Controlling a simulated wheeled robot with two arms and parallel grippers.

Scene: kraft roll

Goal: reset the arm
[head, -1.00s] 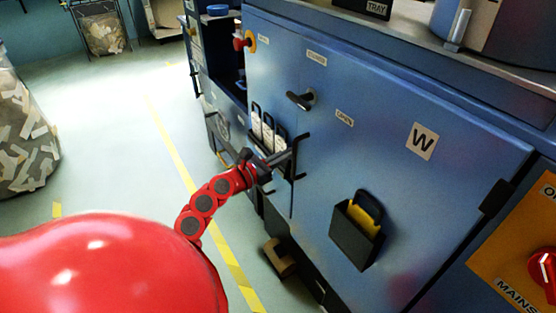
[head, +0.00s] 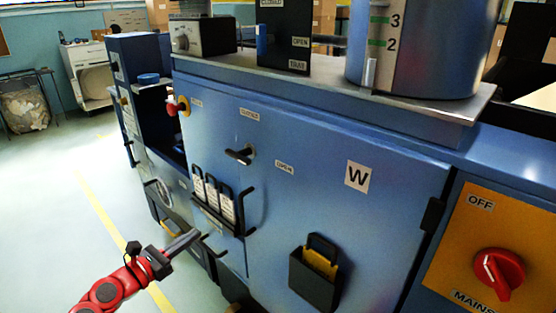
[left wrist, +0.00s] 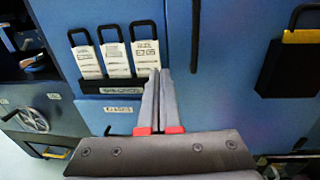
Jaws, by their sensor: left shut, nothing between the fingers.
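My left arm is red and comes in at the lower left of the head view. Its gripper (head: 186,243) is shut and empty, in front of the blue machine cabinet (head: 300,210), low and left of its door. In the left wrist view the gripper's grey fingers (left wrist: 156,100) lie together, pointing at the cabinet front just below a rack of tags (left wrist: 115,60). Nothing is held between them. I cannot tell whether the fingertips touch the cabinet. My right gripper is not in view.
The cabinet has a black door handle (head: 240,155), a tag rack (head: 214,200), a black pocket with a yellow item (head: 314,275) and a red mains switch (head: 499,270). A metal vessel (head: 420,45) stands on top. Open floor (head: 60,210) lies to the left.

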